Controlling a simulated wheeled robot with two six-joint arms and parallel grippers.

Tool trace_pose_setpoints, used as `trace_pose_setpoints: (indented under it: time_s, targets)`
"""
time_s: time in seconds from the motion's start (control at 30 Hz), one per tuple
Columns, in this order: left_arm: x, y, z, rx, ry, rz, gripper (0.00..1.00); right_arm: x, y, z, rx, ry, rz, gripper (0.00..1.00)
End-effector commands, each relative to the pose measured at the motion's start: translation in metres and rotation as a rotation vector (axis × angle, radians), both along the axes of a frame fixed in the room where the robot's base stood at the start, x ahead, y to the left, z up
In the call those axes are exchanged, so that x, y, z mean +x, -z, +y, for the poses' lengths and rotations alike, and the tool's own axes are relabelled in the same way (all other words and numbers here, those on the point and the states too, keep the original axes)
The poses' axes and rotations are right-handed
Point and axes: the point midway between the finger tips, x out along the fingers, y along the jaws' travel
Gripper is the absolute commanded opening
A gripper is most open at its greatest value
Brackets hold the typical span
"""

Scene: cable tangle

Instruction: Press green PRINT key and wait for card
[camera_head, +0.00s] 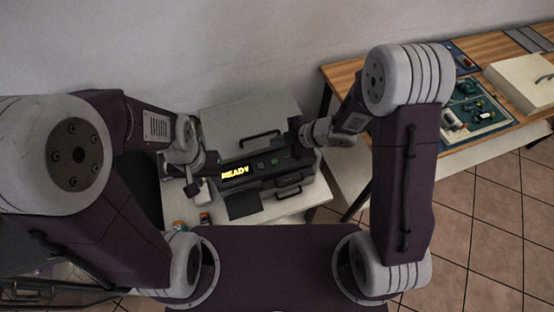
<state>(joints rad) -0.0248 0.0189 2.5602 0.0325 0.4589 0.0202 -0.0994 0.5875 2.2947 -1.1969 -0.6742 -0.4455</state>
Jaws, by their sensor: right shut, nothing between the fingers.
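A dark printer (252,184) stands on a light table, with a lit yellow display (235,172) reading READY. A small green key (275,162) shows on its panel, to the right of the display and a dark key. My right gripper (296,148) is shut and empty, over the right part of the printer, just right of the green key; whether it touches anything is unclear. My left gripper (194,188) is left of the display, by the printer's left end. Its fingers are too small and dark to tell open from shut. No card can be made out.
Small coloured items (204,218) lie at the table's front left. A wooden bench (350,75) at right holds a green tray (490,122) of parts and a white box (525,82).

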Motion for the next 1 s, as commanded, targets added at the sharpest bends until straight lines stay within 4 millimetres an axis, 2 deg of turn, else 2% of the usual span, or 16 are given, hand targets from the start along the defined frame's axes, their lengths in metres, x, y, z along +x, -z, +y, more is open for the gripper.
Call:
trace_pose_setpoints:
  time_s: [0.23, 0.37, 0.8, 1.0]
  targets:
    - [0.000, 0.002, 0.000, 0.000, 0.000, 0.000, 0.36, 0.000, 0.002, 0.000, 0.000, 0.002, 0.000, 0.00]
    - [0.000, 0.010, 0.000, 0.000, 0.000, 0.000, 0.36, 0.000, 0.010, 0.000, -0.001, 0.002, 0.000, 0.00]
    - [0.000, 0.072, 0.000, 0.000, 0.000, 0.000, 0.36, 0.000, 0.070, 0.000, 0.000, 0.003, 0.000, 0.00]
    - [0.000, 0.087, 0.000, 0.000, 0.000, 0.000, 0.36, 0.000, 0.088, 0.000, -0.001, 0.003, 0.000, 0.00]
